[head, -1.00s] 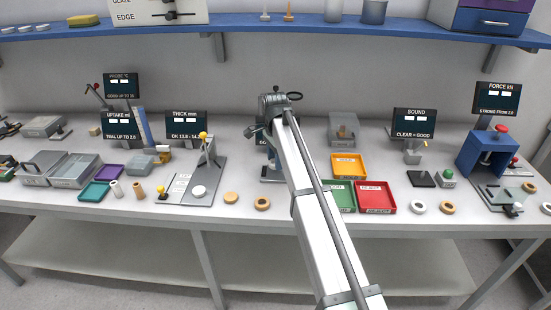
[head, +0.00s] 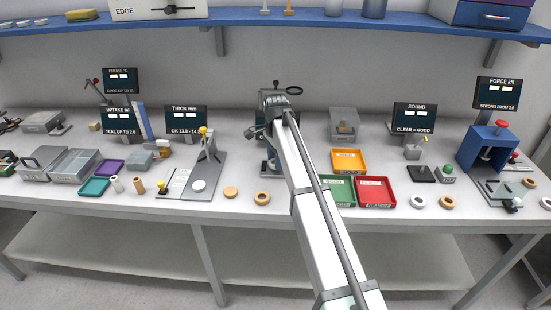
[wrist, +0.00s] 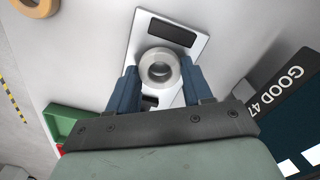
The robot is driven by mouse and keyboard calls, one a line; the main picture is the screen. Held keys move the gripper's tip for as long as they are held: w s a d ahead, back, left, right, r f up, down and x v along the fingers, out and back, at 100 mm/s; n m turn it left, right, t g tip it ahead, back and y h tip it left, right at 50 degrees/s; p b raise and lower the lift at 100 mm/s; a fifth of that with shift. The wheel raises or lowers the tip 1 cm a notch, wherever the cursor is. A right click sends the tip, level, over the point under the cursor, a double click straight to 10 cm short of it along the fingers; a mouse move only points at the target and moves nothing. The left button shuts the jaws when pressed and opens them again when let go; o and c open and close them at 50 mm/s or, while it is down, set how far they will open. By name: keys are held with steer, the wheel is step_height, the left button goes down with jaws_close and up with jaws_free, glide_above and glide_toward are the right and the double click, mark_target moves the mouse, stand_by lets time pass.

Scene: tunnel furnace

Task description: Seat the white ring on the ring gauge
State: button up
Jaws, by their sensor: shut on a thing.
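In the wrist view, my gripper (wrist: 159,78) is shut on the white ring (wrist: 160,56), with one blue finger on each side of it. The ring is over the pale plate of the ring gauge (wrist: 197,42), which has a dark rectangle at one end. A grey round shape shows inside the ring's hole. I cannot tell whether the ring touches the gauge or is held above it. In the head view my arm hides the ring and most of the gauge; a bit of the gauge's base (head: 264,171) shows beside the arm.
A dark display (wrist: 295,115) reading GOOD stands close to the gripper at the right of the wrist view. Green (head: 338,205), red (head: 375,206) and orange (head: 349,174) trays sit right of the arm. A tan ring (head: 262,204) lies at the front left.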

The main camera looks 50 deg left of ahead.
steer(key=shift+f, duration=0.4)
steer(key=o, duration=1.1)
step_height(320, 180, up, 14)
steer(key=shift+f, duration=0.1)
stand_by(0.5)
